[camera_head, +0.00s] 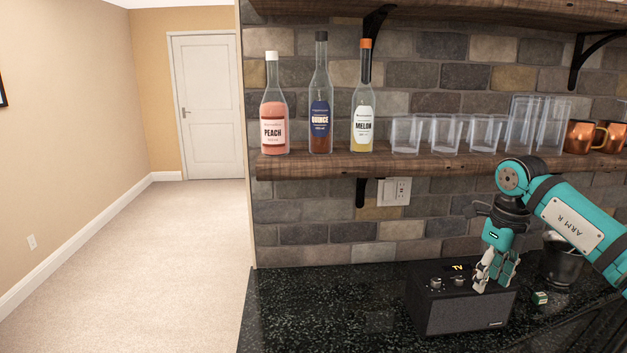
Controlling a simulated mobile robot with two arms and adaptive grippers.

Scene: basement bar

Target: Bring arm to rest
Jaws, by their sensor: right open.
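My right arm (575,220), teal and marked "ARM R", comes in from the right edge and bends down at its wrist. My right gripper (480,285) points down over the right part of a black radio-like box (460,311) on the dark counter. Its fingers are open, and no object shows between them. I cannot tell whether the fingertips touch the box or are in front of it. My left gripper is not in the picture.
Peach (273,112), quince (320,105) and melon (363,110) bottles, several glasses and copper mugs (580,137) stand on the wooden shelf (330,163). A dark bucket (556,265) and a small green-white box (540,297) are right of the gripper. Free counter (300,300) lies left.

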